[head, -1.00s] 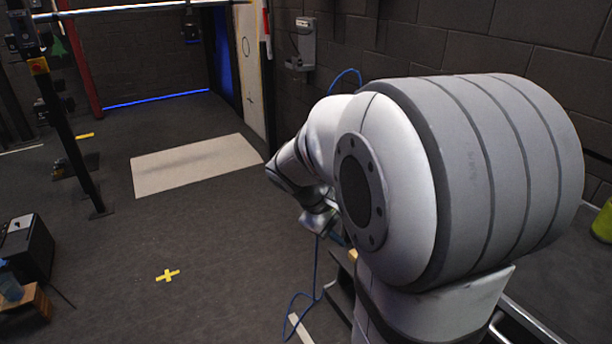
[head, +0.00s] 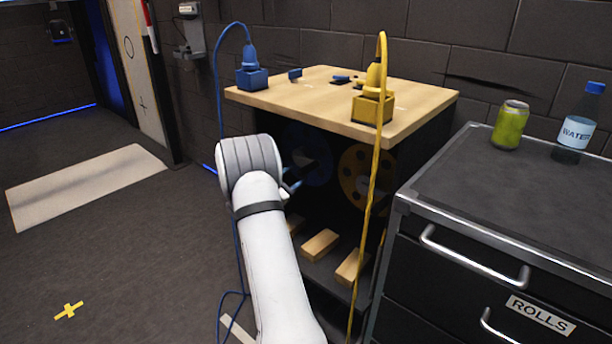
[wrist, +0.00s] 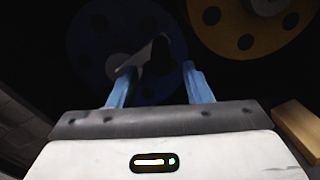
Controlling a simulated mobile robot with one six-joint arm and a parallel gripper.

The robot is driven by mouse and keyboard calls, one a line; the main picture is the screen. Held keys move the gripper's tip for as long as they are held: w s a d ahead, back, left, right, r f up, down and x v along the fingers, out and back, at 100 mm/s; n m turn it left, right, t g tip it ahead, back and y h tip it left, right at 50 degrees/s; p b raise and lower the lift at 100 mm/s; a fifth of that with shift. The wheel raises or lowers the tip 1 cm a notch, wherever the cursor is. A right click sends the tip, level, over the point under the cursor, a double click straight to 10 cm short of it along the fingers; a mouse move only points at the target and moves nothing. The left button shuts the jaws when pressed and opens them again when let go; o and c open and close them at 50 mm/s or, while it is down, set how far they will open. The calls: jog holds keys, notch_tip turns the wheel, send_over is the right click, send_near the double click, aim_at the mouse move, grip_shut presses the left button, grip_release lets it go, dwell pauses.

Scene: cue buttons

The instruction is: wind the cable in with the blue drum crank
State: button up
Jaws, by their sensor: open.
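The blue drum (head: 318,172) is mounted inside the dark space under a wooden-topped stand. In the wrist view the blue drum (wrist: 88,45) is a dim disc with holes. Its crank (wrist: 145,56) shows as a pale arm with a dark part at its right, between my fingertips in the picture. My gripper (wrist: 156,72) is open, with its two blue fingers pointing toward the drum; contact with the crank cannot be told. In the head view my arm partly hides the gripper and drum. The blue cable (head: 218,90) hangs from a blue plug to the floor.
A yellow drum (head: 357,170) sits right of the blue one, with a yellow cable (head: 374,200) hanging in front. Wooden blocks (head: 320,244) lie below. A grey drawer cabinet (head: 480,260) stands close at the right. The floor at the left is open.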

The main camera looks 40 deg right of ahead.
aim_at(306, 171)
jog(key=d, duration=0.4)
jog(key=d+b, duration=0.1)
jog(key=d, duration=0.1)
jog(key=shift+w, duration=0.25)
jog(key=shift+c, duration=0.3)
grip_shut()
